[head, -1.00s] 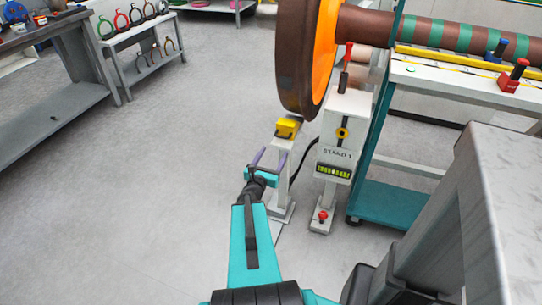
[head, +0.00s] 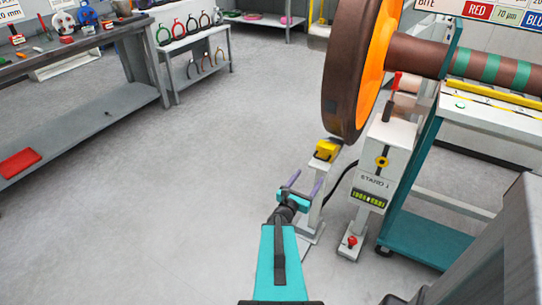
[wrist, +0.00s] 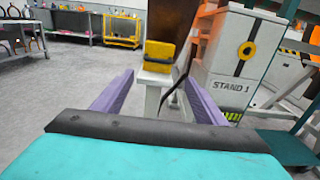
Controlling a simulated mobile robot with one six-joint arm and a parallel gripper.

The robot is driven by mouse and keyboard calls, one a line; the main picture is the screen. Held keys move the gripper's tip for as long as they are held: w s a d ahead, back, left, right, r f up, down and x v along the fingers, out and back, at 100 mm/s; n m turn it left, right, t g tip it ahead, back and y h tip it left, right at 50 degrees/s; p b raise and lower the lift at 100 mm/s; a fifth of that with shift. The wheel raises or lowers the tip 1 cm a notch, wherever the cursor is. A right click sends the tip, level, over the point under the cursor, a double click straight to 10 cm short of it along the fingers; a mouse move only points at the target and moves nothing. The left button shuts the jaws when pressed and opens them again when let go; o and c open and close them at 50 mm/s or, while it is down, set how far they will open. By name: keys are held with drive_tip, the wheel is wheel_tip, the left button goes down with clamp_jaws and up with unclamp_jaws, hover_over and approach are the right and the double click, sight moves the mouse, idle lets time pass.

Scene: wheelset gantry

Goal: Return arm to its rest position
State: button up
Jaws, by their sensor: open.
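My gripper (head: 305,181) is open and empty, with two purple fingers spread apart. It also shows in the wrist view (wrist: 155,88). In the head view my teal arm reaches forward from the bottom middle. A yellow block (head: 327,150) sits on a slim white post (head: 313,213) just beyond the gripper. In the wrist view the yellow block (wrist: 160,52) shows ahead, past the fingertips and apart from them.
The white Stand 1 cabinet (head: 378,170) stands right of the post. The large brown and orange wheel (head: 350,70) looms above the block. A teal-framed table (head: 420,235) is at right. Grey benches (head: 110,105) are at left. Open floor (head: 150,230) lies left of my arm.

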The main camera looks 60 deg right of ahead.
drive_tip(key=shift+w, duration=0.1)
drive_tip(key=w+a+f+n+t+y+p, duration=0.1)
drive_tip(key=w+a+t, duration=0.1)
drive_tip(key=w+a, duration=0.45)
drive_tip(key=w+a+f+n+t, duration=0.15)
drive_tip(key=w+a, duration=0.25)
drive_tip(key=w, duration=0.5)
drive_tip(key=w+a+f+m+y, duration=0.35)
drive_tip(key=a+f, duration=0.25)
drive_tip(key=a, duration=0.6)
drive_tip(key=s+a+f+m+g+y+p, duration=0.1)
drive_tip(key=s+a+f+m+g+y, duration=0.1)
drive_tip(key=s+a+f+m, duration=0.5)
drive_tip(key=a+f+g+y+p, duration=0.1)
drive_tip(key=a+f+g+y, duration=0.35)
drive_tip(key=a, duration=0.75)
drive_tip(key=s+a+f+m+g+y, duration=0.1)
drive_tip(key=s+a+f+m+y, duration=0.1)
drive_tip(key=a, duration=0.4)
drive_tip(key=s+a+f+m+g+y, duration=0.1)
drive_tip(key=s+a+f+m+y, duration=0.1)
drive_tip(key=s+a+m, duration=0.3)
drive_tip(key=s+a+f+m+g+y, duration=0.1)
drive_tip(key=s+a+m+y, duration=0.2)
drive_tip(key=a, duration=0.5)
drive_tip(key=shift+s+f+m, duration=0.3)
drive_tip(key=shift+s+f, duration=0.1)
drive_tip(key=shift+s, duration=0.2)
